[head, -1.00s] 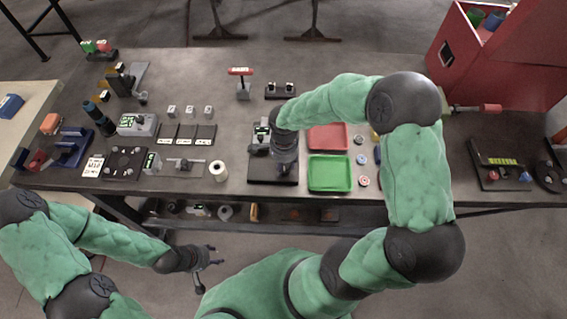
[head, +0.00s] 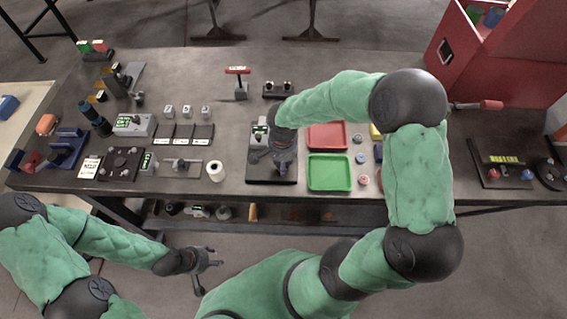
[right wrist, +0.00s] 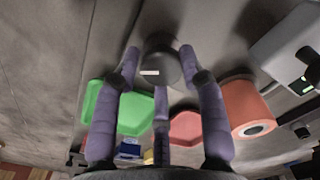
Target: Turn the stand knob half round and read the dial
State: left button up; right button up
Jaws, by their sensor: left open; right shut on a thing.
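The stand has a dark base plate (head: 262,177) on the bench, with a small pale display that looks like the dial (head: 260,131) behind my right gripper. My right gripper (head: 274,158) points down over the stand and hides most of it. In the right wrist view its fingers (right wrist: 160,66) close around a dark round knob (right wrist: 161,60) with a white mark on its face. The dial's reading is too small to make out. My left gripper (head: 208,262) is open and empty, in front of the bench and below its top.
A green tray (head: 330,187) and a red tray (head: 343,135) lie right of the stand. A pale roll (head: 216,171) stands to its left, among several instruments. A red-handled T-shaped tool (head: 237,71) stands behind. The bench (head: 330,68) is clear toward the back.

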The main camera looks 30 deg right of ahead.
jog(key=n, duration=0.4)
jog(key=shift+s+a+f+n, duration=0.15)
jog(key=shift+a+f+n, duration=0.05)
jog(key=shift+n, duration=0.1)
jog(key=shift+c, duration=0.2)
jog(key=n, duration=0.3)
jog(key=shift+s+n, duration=0.15)
jog(key=shift+n, duration=0.25)
jog(key=n, duration=0.3)
jog(key=shift+d+n, duration=0.1)
jog(key=shift+n, duration=0.2)
jog(key=n+p, duration=0.1)
jog(key=n, duration=0.2)
jog(key=shift+n, duration=0.3)
jog(key=n+p, duration=0.1)
jog(key=n, duration=0.2)
jog(key=shift+d+n+p, duration=0.15)
jog(key=shift+n+p, duration=0.15)
jog(key=n+p, duration=0.1)
jog(key=n, duration=0.2)
jog(key=shift+r+n, duration=0.1)
jog(key=shift+n, duration=0.2)
jog(key=n+p, duration=0.2)
jog(key=n, duration=0.2)
jog(key=shift+d+p, duration=0.15)
jog(key=shift+p, duration=0.25)
jog(key=shift+w+n+p, duration=0.2)
jog(key=shift+n+p, duration=0.55)
jog(key=shift+n, duration=0.85)
jog(key=shift+w+d, duration=0.1)
